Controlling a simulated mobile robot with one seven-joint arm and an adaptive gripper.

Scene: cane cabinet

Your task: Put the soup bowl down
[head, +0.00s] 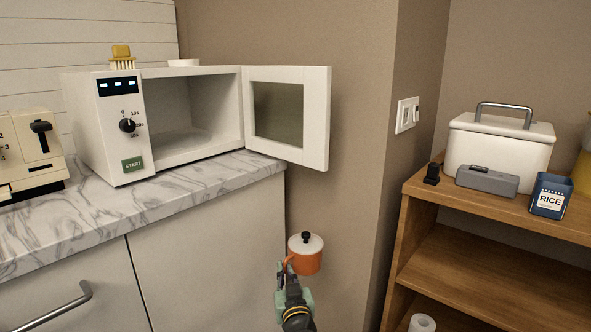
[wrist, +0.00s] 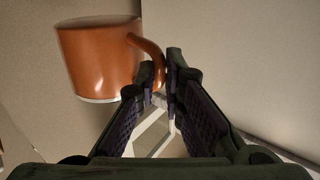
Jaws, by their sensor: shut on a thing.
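The soup bowl (head: 306,262) is an orange pot-like bowl with a white lid and a black knob. It is upright in the head view, in front of the tan wall and just past the counter's right end. In the wrist view the bowl (wrist: 98,55) fills the upper left, with its curved orange handle at the fingertips. My gripper (head: 285,268) is shut on that handle. The fingertips also show in the wrist view (wrist: 163,82). I see no surface touching the bowl's underside. What lies below it is hard to tell.
A white microwave (head: 160,122) stands open and empty on the marble counter (head: 190,188), its door (head: 322,120) swung right. A cream toaster (head: 30,150) is at left. The wooden shelf (head: 480,208) at right holds a white box (head: 497,145), a grey device (head: 487,180) and a rice tin (head: 550,196).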

